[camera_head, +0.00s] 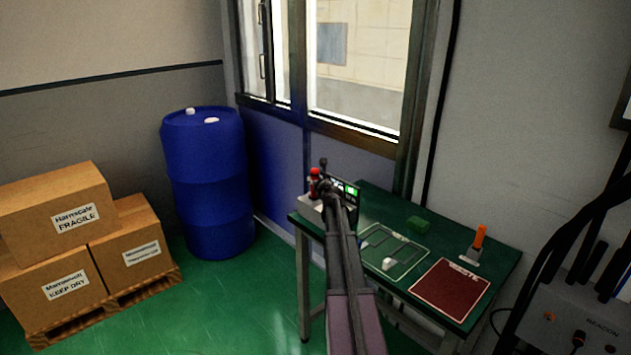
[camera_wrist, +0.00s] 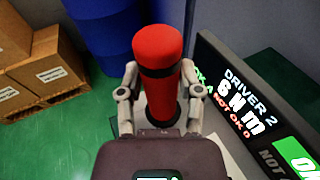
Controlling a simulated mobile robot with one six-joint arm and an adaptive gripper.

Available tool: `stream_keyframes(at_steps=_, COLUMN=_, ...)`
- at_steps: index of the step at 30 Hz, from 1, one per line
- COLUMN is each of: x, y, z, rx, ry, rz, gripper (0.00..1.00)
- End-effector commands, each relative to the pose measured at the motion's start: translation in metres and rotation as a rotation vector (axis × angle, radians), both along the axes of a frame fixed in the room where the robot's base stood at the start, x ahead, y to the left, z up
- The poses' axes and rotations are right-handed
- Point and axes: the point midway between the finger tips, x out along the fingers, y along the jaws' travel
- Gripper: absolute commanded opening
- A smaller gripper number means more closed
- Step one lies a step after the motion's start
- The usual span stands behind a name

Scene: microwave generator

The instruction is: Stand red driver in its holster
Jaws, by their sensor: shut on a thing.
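The red driver (camera_wrist: 158,52) stands roughly upright between the two fingers of my gripper (camera_wrist: 158,98) in the wrist view, and the gripper is shut on it. In the head view the red driver (camera_head: 314,174) shows small at the far left corner of the green table, at the end of my arm. A pale base (camera_head: 309,203) lies under it there. My gripper and wrist hide the driver's lower part, so I cannot tell whether it sits in a holster or above one.
A display panel (camera_wrist: 248,100) reading "DRIVER 2 6 Nm" stands close right of the gripper. A blue barrel (camera_head: 205,185) and boxes stand left.

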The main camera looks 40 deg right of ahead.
Motion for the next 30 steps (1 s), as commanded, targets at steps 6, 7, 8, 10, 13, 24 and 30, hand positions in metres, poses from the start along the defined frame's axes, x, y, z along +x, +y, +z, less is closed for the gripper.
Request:
stream_keyframes(at_steps=6, x=0.0, y=-0.0002, z=-0.0011, rx=0.0, ry=-0.001, rz=-0.001, gripper=0.0)
stream_keyframes(at_steps=7, x=-0.0001, y=-0.0002, z=-0.0014, rx=0.0, ry=-0.001, rz=-0.001, gripper=0.0)
stream_keyframes(at_steps=8, x=0.0, y=-0.0002, z=-0.0017, rx=0.0, ry=-0.001, rz=-0.001, gripper=0.0)
stream_keyframes(at_steps=10, x=-0.0001, y=-0.0002, z=-0.0025, rx=0.0, ry=-0.001, rz=-0.001, gripper=0.0)
stream_keyframes(at_steps=13, x=-0.0001, y=-0.0002, z=-0.0031, rx=0.0, ry=-0.001, rz=-0.001, gripper=0.49)
stream_keyframes(at_steps=24, x=0.0, y=-0.0001, z=-0.0028, rx=0.0, ry=0.0, rz=0.0, gripper=0.87)
stream_keyframes(at_steps=30, x=0.0, y=0.0, z=-0.0026, rx=0.0, ry=0.0, rz=0.0, gripper=0.87)
